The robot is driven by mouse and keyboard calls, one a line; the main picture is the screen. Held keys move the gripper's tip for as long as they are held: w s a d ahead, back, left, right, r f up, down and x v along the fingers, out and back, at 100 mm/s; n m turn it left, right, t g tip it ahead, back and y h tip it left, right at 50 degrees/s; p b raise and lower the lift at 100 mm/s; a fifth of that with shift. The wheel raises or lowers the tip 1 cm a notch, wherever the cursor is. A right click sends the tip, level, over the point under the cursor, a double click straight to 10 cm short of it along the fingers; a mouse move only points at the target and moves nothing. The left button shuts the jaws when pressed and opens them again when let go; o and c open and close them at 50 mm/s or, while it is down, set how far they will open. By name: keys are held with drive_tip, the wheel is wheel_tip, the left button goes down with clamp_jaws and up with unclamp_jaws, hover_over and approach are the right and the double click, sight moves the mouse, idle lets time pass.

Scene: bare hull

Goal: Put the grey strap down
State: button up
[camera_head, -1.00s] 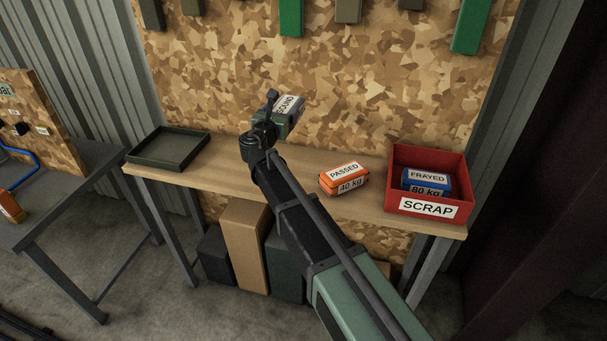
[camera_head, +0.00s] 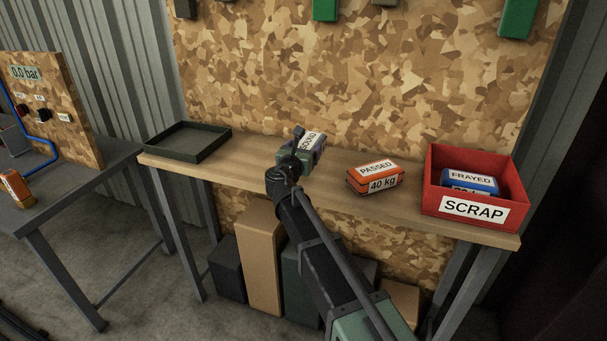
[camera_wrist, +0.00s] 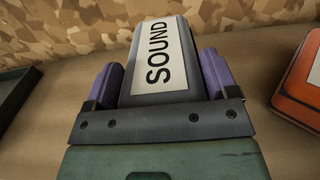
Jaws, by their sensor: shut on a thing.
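The grey strap (camera_head: 312,141) is a folded block with a white label reading SOUND. My gripper (camera_head: 302,150) is shut on it, over the middle of the wooden bench. In the wrist view the grey strap (camera_wrist: 158,66) sits between the two purple fingers of my gripper (camera_wrist: 163,78), label facing up. It appears low, close to the bench top, but I cannot tell whether it touches. My gripper and wrist hide part of it in the head view.
On the bench (camera_head: 240,166), an empty dark tray (camera_head: 187,154) is at the left. An orange strap (camera_head: 375,178) marked PASSED, 40 kg lies right of the grey strap. A red SCRAP box (camera_head: 431,185) at the right end holds a blue strap (camera_head: 470,182) marked FRAYED.

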wheel_tip(320, 180, down, 5)
drive_tip(key=b, duration=0.4)
drive_tip(key=shift+r, duration=0.55)
drive_tip(key=shift+f, duration=0.25)
drive_tip(key=o, duration=1)
drive_tip(key=shift+r, duration=0.1)
drive_tip(key=shift+o, duration=0.2)
drive_tip(key=shift+r, duration=0.2)
drive_tip(key=v, duration=1.2)
